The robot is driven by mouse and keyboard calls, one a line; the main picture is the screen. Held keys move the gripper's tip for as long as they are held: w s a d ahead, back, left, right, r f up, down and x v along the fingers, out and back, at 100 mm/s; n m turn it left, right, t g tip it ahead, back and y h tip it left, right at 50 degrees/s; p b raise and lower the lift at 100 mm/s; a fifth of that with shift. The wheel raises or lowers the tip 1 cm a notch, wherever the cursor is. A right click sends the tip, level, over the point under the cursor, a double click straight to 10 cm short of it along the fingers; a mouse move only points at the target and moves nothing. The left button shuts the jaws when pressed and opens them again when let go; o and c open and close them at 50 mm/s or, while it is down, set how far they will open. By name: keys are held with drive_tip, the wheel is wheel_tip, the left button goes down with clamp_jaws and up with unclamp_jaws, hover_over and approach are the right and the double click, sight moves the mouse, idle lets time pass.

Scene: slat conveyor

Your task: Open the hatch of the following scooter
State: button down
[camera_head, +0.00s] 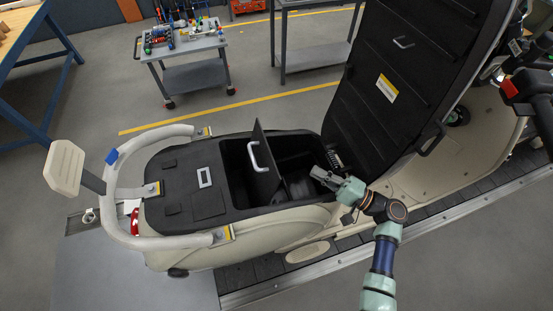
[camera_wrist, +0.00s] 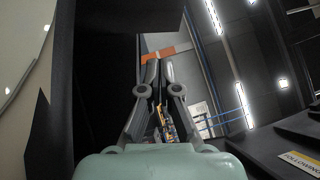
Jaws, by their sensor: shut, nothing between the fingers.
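The cream scooter (camera_head: 285,229) stands on the slat conveyor. A small black hatch panel (camera_head: 265,180) with a pale handle (camera_head: 252,157) stands nearly upright over its dark, open compartment. A large black lid (camera_head: 400,65) with a pale handle and a label stands raised at the right of the compartment. My gripper (camera_head: 318,174) is over the compartment's right part, to the right of the small panel and apart from its handle. In the wrist view my gripper (camera_wrist: 157,68) shows its fingers together and empty. Dark panels fill the left of that view; I cannot tell which part they are.
A curved pale rail (camera_head: 115,200) surrounds the scooter's left end. A black panel with a label reading "FOLLOWING" (camera_wrist: 300,161) is at the lower right of the wrist view. A tool cart (camera_head: 190,47) and a bench (camera_head: 310,45) stand behind, beyond open floor.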

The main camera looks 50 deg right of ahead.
drive_tip(key=a+p+x, duration=0.2)
drive_tip(key=p+x, duration=0.1)
drive_tip(key=x, duration=0.9)
drive_tip(key=shift+a+r, duration=0.35)
drive_tip(key=shift+a, duration=0.05)
drive_tip(key=w+a+r+n+g+p, duration=0.2)
drive_tip(key=w+a+n+g+p, duration=0.1)
drive_tip(key=a+p, duration=0.3)
drive_tip(key=shift+w+a+h, duration=0.3)
drive_tip(key=shift+w+a, duration=0.6)
